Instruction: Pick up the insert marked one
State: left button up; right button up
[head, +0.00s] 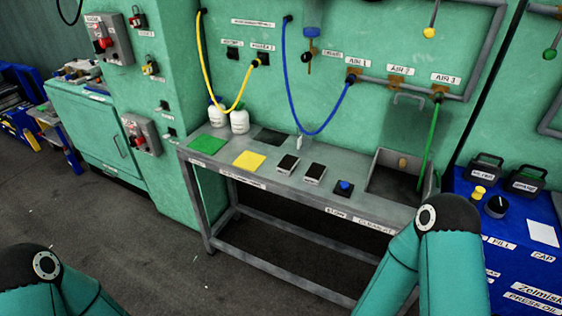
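Two small dark blocks with white labelled fronts, the left one (288,164) and the right one (314,173), sit side by side on the grey bench (265,180). Two black handled blocks with white labels, the left one (485,168) and the right one (526,179), stand on the blue cabinet at the right. The lettering is too small to tell which thing is the insert marked one. My two arms show only as green links at the bottom left and bottom right. Both grippers are out of view.
The bench also carries a green mat (207,144), a yellow mat (249,160), white bottles (239,121), a blue-knobbed piece (344,186) and a sunken bin (387,196). Yellow (226,108), blue (291,78) and green (431,140) hoses hang above. Floor is clear in front.

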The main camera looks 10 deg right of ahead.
aim_at(288, 164)
jog(key=i, duration=0.9)
jog(key=z, duration=0.05)
